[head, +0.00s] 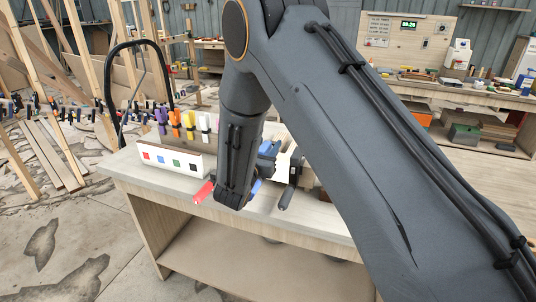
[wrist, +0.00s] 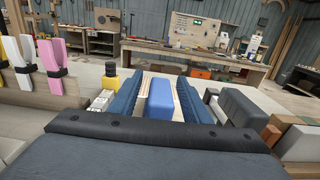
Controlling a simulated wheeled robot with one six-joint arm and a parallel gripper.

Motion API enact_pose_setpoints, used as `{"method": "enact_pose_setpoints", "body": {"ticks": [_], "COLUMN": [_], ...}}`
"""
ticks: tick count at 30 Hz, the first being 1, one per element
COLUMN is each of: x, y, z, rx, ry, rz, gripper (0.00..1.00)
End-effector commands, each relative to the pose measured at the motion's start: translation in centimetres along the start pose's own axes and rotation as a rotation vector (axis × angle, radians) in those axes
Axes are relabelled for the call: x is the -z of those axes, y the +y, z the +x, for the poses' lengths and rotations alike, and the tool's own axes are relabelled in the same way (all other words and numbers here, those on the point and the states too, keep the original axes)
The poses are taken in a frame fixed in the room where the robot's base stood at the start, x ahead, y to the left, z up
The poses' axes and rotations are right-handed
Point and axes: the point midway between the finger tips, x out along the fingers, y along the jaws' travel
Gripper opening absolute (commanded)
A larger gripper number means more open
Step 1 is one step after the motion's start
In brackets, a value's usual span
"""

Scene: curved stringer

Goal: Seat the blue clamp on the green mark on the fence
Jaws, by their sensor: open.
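My gripper (wrist: 158,92) is open in the wrist view, with its two dark blue fingers apart. A blue block-like piece (wrist: 158,99), which looks like part of the blue clamp, lies between the fingers with a gap on each side. In the head view my arm hides most of this area; blue parts show beside it, and I cannot tell which belong to the clamp. The green mark (head: 176,163) is on the white face of the fence (head: 152,167) at the left of the bench, between a blue and a dark mark. No clamp covers it.
Purple (head: 161,120), orange (head: 175,121) and white (head: 205,122) clamps stand in a row behind the fence. A red piece (head: 203,192) lies at the bench's front edge. In the wrist view, a grey block (wrist: 240,107) stands right of the fingers and a yellow-black piece (wrist: 112,78) left.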

Motion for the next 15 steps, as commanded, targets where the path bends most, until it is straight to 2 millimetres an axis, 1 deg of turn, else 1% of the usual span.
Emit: {"method": "enact_pose_setpoints", "body": {"ticks": [5,6,13,14,15], "x": [0.06,0.06,0.06,0.06,0.06], "y": [0.01,0.0,0.0,0.0,0.0], "z": [0.04,0.04,0.02,0.02,0.02], "rx": [0.0,0.0,0.0,0.0,0.0], "ry": [0.0,0.0,0.0,0.0,0.0], "rz": [-0.001,-0.001,-0.001,-0.001,0.0], "gripper": [0.44,0.42,0.03,0.0,0.0]}}
